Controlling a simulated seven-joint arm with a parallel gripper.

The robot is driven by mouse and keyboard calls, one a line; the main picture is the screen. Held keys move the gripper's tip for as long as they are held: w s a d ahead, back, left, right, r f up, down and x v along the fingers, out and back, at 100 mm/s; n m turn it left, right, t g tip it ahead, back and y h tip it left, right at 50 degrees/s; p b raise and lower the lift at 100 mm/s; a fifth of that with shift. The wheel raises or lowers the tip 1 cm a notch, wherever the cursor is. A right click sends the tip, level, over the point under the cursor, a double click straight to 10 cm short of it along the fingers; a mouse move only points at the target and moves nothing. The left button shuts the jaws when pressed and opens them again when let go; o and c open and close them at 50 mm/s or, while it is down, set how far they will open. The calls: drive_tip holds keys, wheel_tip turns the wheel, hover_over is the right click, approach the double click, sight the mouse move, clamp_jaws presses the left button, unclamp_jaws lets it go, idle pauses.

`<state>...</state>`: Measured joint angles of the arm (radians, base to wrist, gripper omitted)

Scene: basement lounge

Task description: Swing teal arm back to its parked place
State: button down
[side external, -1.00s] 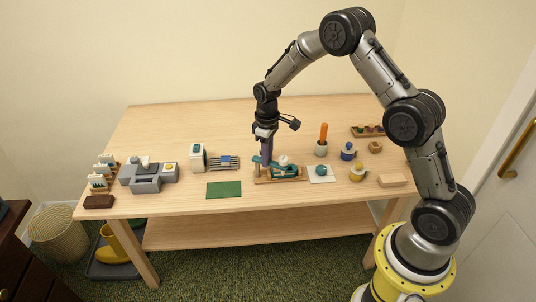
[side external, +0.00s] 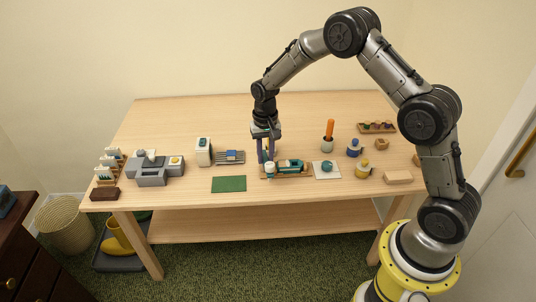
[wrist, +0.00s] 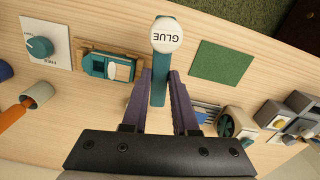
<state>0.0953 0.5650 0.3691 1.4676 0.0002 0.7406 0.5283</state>
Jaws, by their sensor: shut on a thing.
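The teal arm (wrist: 158,88) is a straight teal bar with a round white cap marked GLUE (wrist: 166,35) at its end. In the wrist view it lies between the two purple fingers of my gripper (wrist: 160,76), which is shut on it. In the side view my gripper (side external: 267,158) points down at the left end of the wooden base (side external: 299,175), with the white cap (side external: 269,168) just below it. A teal block (wrist: 96,66) sits in the wooden frame (wrist: 135,57), left of the arm and apart from it. The arm's pivot is hidden.
A green mat (side external: 229,184) lies left of the base. A white panel with a teal knob (side external: 326,169) is close on its right. A slatted rack (side external: 230,157) and a white device (side external: 204,152) stand left. An orange-handled tool (side external: 329,131) stands upright behind the panel.

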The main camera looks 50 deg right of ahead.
drive_tip(key=shift+w+a+r+m, duration=0.1)
drive_tip(key=shift+w+a+m, duration=0.15)
drive_tip(key=shift+m, duration=0.65)
drive_tip(key=c, duration=0.7)
unclamp_jaws()
wheel_tip(320, 180, up, 14)
drive_tip(key=shift+f, duration=0.15)
